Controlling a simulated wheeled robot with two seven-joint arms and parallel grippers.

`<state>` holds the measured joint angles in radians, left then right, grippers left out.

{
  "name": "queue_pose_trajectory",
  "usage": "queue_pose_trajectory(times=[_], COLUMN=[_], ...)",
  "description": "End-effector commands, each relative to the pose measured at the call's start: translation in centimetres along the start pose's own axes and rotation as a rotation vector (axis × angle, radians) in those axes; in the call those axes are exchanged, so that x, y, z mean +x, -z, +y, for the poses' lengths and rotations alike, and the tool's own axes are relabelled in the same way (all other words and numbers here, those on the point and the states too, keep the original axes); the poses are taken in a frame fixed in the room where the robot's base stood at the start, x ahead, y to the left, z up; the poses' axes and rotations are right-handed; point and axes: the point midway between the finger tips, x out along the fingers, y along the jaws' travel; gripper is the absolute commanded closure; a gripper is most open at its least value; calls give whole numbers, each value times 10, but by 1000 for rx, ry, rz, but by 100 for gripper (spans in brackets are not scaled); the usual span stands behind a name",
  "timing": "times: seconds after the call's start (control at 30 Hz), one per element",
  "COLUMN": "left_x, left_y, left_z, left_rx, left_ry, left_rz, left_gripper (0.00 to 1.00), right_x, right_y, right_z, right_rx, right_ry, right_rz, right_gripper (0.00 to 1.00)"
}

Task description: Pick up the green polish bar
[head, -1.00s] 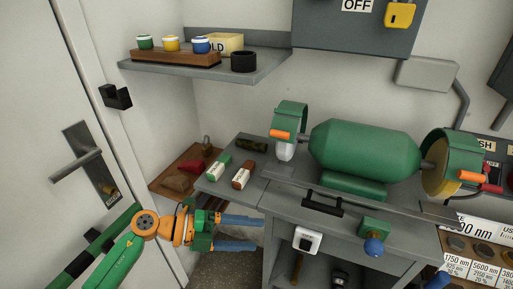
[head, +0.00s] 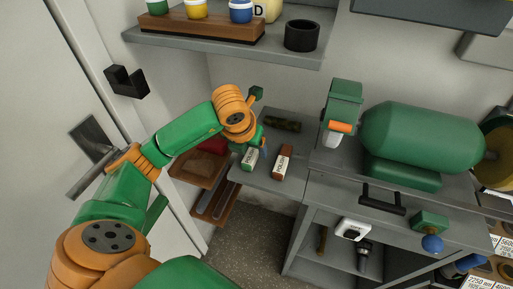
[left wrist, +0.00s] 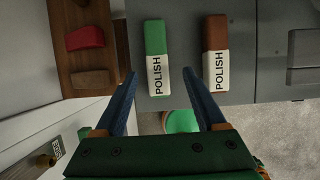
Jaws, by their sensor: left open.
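The green polish bar (head: 250,158) lies on the grey bench's left end, with a white sleeve reading POLISH. In the left wrist view the green polish bar (left wrist: 155,38) lies ahead, in line with the gap between my blue fingers. My left gripper (left wrist: 158,74) is open and empty, its fingertips apart on either side of the bar's white end; I cannot tell the height between them. In the head view my left gripper (head: 262,142) is over the bar's far end, mostly hidden by my wrist.
A brown polish bar (head: 283,162) lies close to the right of the green one. A dark green roll (head: 282,124) lies behind. The green grinder (head: 422,138) stands to the right. A wooden tray (head: 198,172) is to the left, and a shelf (head: 230,50) hangs above.

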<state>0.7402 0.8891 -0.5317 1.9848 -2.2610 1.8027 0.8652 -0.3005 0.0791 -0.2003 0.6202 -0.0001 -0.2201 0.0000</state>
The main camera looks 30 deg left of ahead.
Motion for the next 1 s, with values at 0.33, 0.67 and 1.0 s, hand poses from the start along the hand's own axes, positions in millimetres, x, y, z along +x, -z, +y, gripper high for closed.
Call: queue_pose_trajectory(times=[0.33,0.67,1.0], left_x=[30,29,28], left_y=[0,0,0], left_z=[2,1,1], left_rx=[1,1,0], left_ry=[2,2,3], left_rz=[1,2,1], left_gripper=[28,100,100], right_x=[-8,-8,-7], right_y=[0,1,1], right_z=[3,2,-1], right_rx=[-1,0,1], right_ry=[-4,-3,1], right_rz=[0,0,1], right_gripper=[100,100,100])
